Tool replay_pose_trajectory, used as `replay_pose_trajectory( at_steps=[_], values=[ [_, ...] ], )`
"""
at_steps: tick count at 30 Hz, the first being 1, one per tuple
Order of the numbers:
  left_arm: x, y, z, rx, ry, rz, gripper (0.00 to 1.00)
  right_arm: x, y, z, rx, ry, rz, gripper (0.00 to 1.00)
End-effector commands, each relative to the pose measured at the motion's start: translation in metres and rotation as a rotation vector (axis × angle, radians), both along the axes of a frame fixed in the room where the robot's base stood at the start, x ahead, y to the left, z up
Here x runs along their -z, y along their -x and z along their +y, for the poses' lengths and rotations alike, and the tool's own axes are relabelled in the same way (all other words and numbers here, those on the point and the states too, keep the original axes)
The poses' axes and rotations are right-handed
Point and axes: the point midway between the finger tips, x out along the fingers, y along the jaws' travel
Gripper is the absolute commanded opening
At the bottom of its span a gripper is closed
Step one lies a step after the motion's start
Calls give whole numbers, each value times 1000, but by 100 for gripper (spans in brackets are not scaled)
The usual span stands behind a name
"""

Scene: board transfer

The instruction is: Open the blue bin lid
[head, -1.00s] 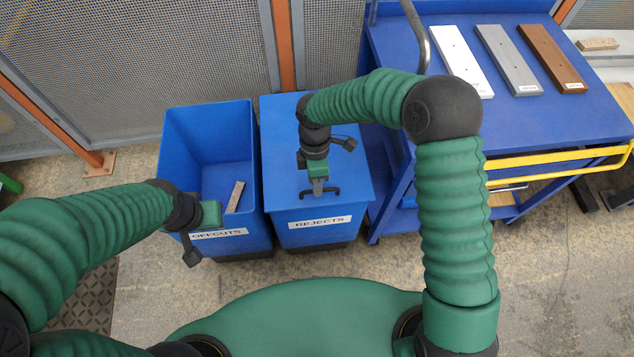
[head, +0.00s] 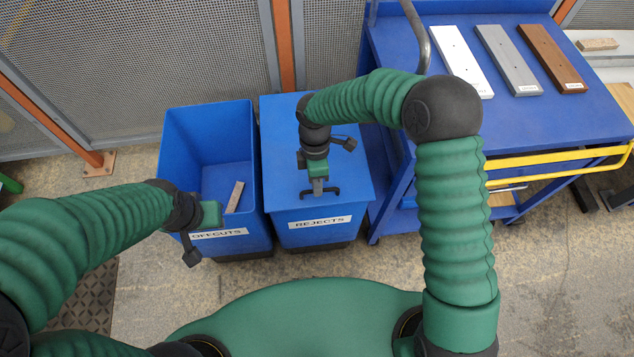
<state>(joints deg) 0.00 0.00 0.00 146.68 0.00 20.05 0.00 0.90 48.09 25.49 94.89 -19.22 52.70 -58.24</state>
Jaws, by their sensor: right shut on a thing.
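The blue bin labelled REJECTS (head: 318,235) stands at the middle, with its flat blue lid (head: 280,125) lying down over it. A dark handle (head: 334,191) sits near the lid's front edge. My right gripper (head: 319,187) points down at the lid's front and is shut on the handle. My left gripper (head: 212,216) is over the front rim of the open blue bin labelled OFFCUTS (head: 205,115); its fingers are hidden, so I cannot see their state.
A wood offcut (head: 235,196) lies inside the open bin. A blue cart (head: 400,60) on the right carries white, grey and brown boards and has a yellow rail (head: 560,159). A mesh fence with orange posts (head: 283,45) stands behind the bins.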

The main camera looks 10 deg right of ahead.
Motion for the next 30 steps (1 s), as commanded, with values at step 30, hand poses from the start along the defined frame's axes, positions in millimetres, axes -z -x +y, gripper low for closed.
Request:
replay_pose_trajectory(
  at_steps=[30],
  values=[
    [-145,0,0,0,0,0,33,-159,-64,-2,4,2,-15,0]
  ],
)
